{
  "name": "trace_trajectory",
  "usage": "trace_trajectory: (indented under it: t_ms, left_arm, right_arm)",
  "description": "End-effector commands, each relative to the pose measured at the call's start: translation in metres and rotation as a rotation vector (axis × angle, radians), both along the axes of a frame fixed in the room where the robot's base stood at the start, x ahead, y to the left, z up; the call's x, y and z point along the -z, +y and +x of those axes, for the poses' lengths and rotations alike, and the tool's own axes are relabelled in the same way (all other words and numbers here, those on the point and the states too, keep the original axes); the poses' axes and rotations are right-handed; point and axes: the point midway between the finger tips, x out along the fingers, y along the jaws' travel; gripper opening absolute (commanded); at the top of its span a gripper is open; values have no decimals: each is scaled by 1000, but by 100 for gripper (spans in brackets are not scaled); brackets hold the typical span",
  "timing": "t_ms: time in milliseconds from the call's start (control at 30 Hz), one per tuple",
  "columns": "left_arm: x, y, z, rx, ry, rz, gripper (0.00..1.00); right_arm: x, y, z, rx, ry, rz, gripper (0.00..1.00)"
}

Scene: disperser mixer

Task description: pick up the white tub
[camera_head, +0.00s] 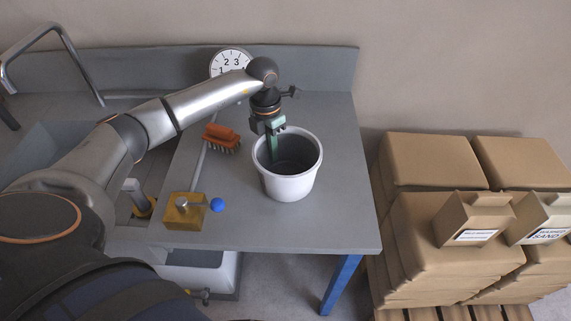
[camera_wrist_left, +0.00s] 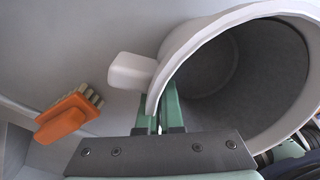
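The white tub (camera_head: 289,186) stands upright on the grey table, open at the top with a dark grey inside. It fills the right of the left wrist view (camera_wrist_left: 205,36), where a white lug (camera_wrist_left: 132,71) sticks out from its rim. My left gripper (camera_head: 272,146) reaches down at the tub's far left rim. In the left wrist view, its green fingers (camera_wrist_left: 160,116) straddle the rim, one inside and one outside. The gap between them is narrow and the wall fills it, so they look shut on it. The fingertips are partly hidden. My right gripper is not in view.
An orange brush (camera_head: 222,137) lies left of the tub. A brass block with a blue-knobbed lever (camera_head: 184,212) sits near the front edge. A round dial (camera_head: 229,62) stands behind my arm.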

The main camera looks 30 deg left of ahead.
Motion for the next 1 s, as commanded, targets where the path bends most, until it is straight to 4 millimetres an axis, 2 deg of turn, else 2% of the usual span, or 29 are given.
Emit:
trace_trajectory:
  t_ms: [367,567,700,767,1000]
  left_arm:
    - [-1,0,0,0,-2,0,0]
    - [-12,1,1,-1,-4,0,0]
    - [-33,0,1,1,-6,0,0]
    - [-42,-7,-5,4,-5,0,0]
    - [-95,-43,-37,8,-6,1,0]
  right_arm:
    - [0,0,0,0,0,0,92]
    - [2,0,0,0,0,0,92]
    - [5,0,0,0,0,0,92]
    - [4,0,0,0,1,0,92]
    - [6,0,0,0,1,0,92]
